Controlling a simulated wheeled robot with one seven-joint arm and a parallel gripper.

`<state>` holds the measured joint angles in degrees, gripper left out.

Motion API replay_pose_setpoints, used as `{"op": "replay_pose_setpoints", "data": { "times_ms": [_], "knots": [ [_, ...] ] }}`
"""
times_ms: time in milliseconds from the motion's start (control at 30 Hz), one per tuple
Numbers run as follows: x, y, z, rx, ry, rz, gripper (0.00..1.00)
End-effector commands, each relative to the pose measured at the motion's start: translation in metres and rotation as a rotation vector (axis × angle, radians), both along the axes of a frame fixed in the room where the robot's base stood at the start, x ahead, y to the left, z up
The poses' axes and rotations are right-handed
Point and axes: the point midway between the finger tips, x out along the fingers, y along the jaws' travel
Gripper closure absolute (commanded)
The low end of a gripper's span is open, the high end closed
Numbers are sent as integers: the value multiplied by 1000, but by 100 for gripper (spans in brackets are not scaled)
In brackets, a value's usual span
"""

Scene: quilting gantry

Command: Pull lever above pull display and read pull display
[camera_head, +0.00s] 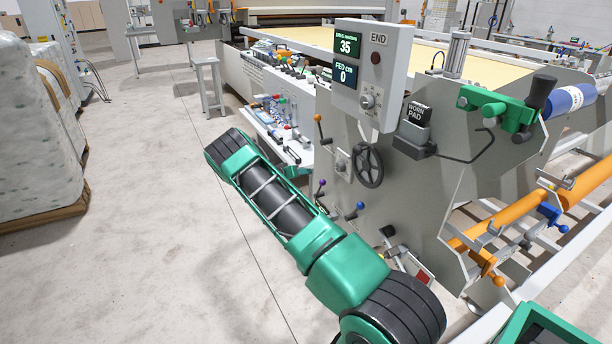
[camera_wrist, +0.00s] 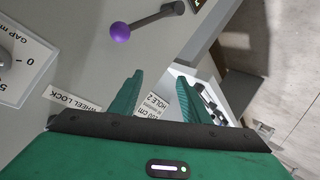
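A lever with a purple knob (camera_wrist: 120,31) shows at the top of the wrist view, beyond my fingers. In the head view, a purple-knobbed lever (camera_head: 321,184) is low on the grey panel, a blue-knobbed lever (camera_head: 360,206) is right of it, and an orange-knobbed lever (camera_head: 319,120) is higher up. My gripper (camera_wrist: 156,88) has its two green fingers apart with nothing between them. In the head view it is not seen; my arm covers part of the panel's left side. I cannot make out a display marked pull.
A control box (camera_head: 380,60) shows 35 and 0 on its displays. A black handwheel (camera_head: 368,166) is below it. Labels reading WHEEL LOCK (camera_wrist: 74,99) and HOLE 2 (camera_wrist: 153,102) lie near my fingers.

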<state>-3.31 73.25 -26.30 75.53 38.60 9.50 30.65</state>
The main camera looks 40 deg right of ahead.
Motion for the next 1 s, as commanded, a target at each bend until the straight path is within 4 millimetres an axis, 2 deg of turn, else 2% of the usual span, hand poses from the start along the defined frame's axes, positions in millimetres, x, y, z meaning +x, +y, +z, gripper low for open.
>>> {"op": "replay_pose_setpoints", "data": {
  "times_ms": [100, 333, 1000],
  "knots": [
    [-4, 18, 10, -1, 0, -1, 57],
    [-11, 37, 19, -4, 1, -5, 57],
    [-13, 39, 23, -2, 0, -9, 57]
  ]
}}
